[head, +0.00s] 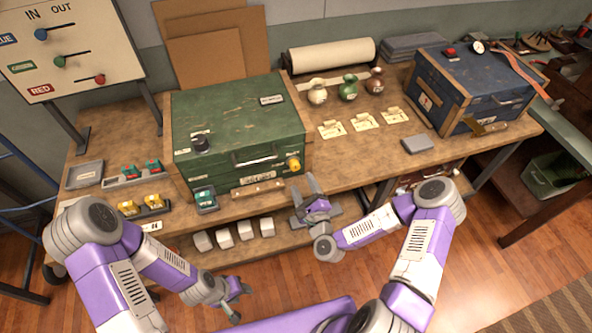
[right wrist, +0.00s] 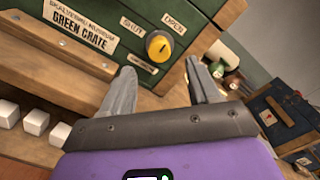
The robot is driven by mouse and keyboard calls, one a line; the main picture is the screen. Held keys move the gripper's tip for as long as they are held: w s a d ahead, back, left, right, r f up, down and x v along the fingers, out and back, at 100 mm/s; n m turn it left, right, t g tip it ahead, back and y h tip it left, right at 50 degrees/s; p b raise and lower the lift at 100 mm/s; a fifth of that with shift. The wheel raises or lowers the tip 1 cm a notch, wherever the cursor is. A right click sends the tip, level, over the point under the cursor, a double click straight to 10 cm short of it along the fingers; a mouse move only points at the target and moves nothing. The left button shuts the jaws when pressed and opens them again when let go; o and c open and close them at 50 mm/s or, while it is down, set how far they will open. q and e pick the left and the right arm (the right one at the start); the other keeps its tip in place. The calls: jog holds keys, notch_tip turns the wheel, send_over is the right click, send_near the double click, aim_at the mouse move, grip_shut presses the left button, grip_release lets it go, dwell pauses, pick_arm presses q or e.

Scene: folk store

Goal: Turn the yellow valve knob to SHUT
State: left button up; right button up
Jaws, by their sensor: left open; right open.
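The yellow valve knob (head: 293,165) sticks out of the front of the green crate (head: 232,114), near its right end. In the right wrist view the knob (right wrist: 159,45) shows face-on, with a SHUT label (right wrist: 131,26) to its upper left and an OPEN label (right wrist: 173,24) to its upper right. Which label the knob points at is hard to tell. My right gripper (right wrist: 161,68) is open and empty, its fingers pointing toward the knob from a short distance. It shows in the head view just right of and below the knob. My left gripper (head: 237,297) is open and empty, low in front of the bench.
The crate stands on a wooden workbench (head: 345,175). A blue chest (head: 470,92), small vases (head: 348,87) and paper cards (head: 365,121) are to the right. Small trays (head: 125,178) lie left. White blocks (head: 224,238) sit on the lower shelf. Air before the knob is clear.

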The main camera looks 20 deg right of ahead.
aim_at(295, 168)
jog(key=w, duration=0.7)
jog(key=shift+a, duration=0.3)
jog(key=shift+c, duration=0.2)
jog(key=c, duration=1)
